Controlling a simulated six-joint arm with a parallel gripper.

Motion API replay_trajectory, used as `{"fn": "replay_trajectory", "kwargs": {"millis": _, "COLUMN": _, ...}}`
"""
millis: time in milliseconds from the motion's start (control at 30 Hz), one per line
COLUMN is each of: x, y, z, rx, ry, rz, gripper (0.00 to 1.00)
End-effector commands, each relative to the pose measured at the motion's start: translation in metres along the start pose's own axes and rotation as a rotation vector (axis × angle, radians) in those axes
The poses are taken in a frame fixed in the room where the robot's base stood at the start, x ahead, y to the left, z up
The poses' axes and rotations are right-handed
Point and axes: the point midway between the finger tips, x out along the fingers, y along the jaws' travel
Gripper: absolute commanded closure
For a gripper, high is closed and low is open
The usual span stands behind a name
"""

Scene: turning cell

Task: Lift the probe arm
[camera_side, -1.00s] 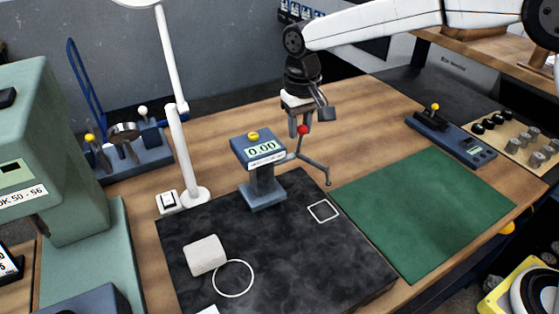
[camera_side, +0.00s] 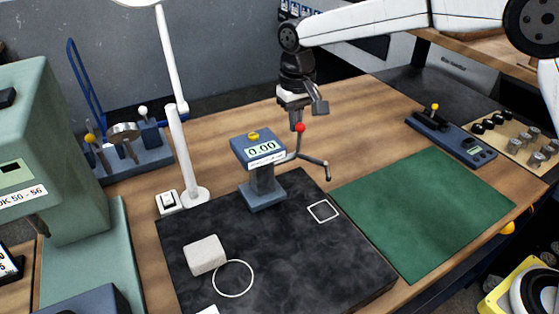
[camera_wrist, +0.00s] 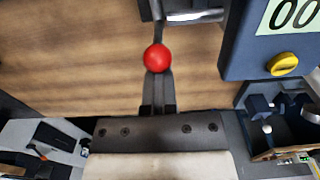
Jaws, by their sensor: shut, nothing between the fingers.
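The probe arm (camera_side: 312,159) is a thin grey rod reaching right from the blue gauge stand (camera_side: 262,188), with a bent tip above the dark plate. A stem rises from it to a red ball knob (camera_side: 300,128). My gripper (camera_side: 297,129) is shut and empty, fingers pointing down at the knob. In the wrist view the red knob (camera_wrist: 157,58) shows at the tips of my closed fingers (camera_wrist: 158,75). I cannot tell whether they touch it. The gauge display (camera_side: 261,149) reads 0.00.
The dark plate (camera_side: 300,250) carries a pale block (camera_side: 204,254), a white ring and a white square outline (camera_side: 323,211). A lamp post (camera_side: 178,150) stands left of the gauge. A green mat (camera_side: 425,210) lies clear on the right.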

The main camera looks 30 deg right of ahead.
Motion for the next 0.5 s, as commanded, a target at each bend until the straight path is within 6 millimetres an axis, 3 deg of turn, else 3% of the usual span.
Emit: {"fn": "replay_trajectory", "kwargs": {"millis": 500, "x": 0.001, "y": -0.001, "z": -0.011, "rx": 0.000, "ry": 0.000, "rz": -0.001, "gripper": 1.00}}
